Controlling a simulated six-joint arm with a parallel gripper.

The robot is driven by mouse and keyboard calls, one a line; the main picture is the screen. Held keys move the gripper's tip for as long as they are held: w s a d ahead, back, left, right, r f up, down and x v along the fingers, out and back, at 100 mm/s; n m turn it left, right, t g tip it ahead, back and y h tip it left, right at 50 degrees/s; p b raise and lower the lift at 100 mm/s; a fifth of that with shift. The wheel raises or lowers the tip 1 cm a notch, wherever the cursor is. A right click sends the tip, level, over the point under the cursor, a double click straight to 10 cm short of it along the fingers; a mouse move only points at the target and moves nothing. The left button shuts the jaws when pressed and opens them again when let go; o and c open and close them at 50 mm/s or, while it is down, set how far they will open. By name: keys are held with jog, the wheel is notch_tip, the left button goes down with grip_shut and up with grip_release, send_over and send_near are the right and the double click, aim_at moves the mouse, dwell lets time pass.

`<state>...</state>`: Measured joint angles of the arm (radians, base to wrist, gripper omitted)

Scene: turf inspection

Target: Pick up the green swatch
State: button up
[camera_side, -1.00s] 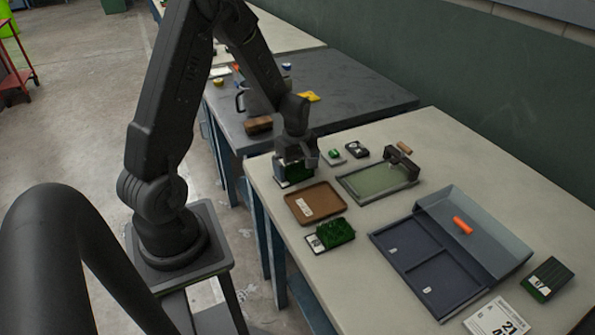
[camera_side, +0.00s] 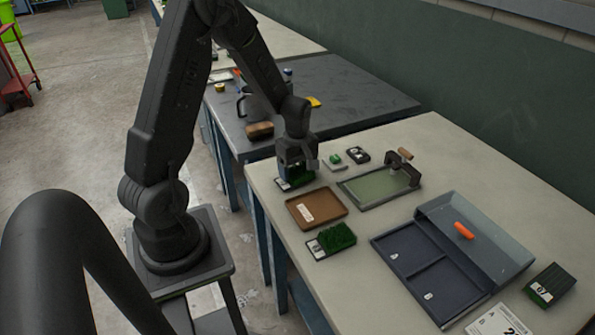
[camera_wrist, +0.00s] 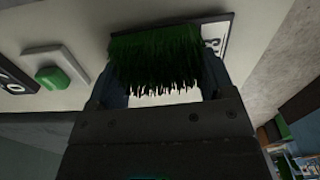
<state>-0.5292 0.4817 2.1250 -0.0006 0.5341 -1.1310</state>
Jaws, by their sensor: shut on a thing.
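A green grass-like swatch (camera_side: 298,183) with a dark backing and a white label is at the bench's far left corner in the side view. My gripper (camera_side: 297,168) points down over it, shut on it. In the wrist view the green swatch (camera_wrist: 155,52) sits between my two dark blue fingers, its tufts facing the camera and its white label at the right. It looks at or close to the bench top; I cannot tell whether it touches. A second green swatch (camera_side: 337,236) lies nearer the camera, and a darker one (camera_side: 553,281) lies at the right.
A brown tray (camera_side: 296,212) lies close by in front. A small green-topped block (camera_side: 333,159) and a black labelled block (camera_side: 357,155) stand to the right. A framed green plate (camera_side: 375,187) and a blue-grey sectioned tray (camera_side: 384,243) fill the middle.

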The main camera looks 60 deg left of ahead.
notch_tip(320, 180, up, 3)
jog(key=shift+f, duration=0.1)
jog(key=s+a+r, duration=0.7)
jog(key=s, duration=0.2)
jog(key=m, duration=0.1)
send_over(372, 184)
jog(key=f, duration=0.5)
jog(key=shift+a+f, duration=0.25)
jog(key=shift+f, duration=0.05)
jog(key=shift+w+d+f, duration=0.1)
jog(key=shift+d+f, duration=0.1)
jog(key=shift+f, duration=1.95)
jog(key=shift+f, duration=0.15)
jog(key=o, duration=0.9)
jog(key=shift+c, duration=0.2)
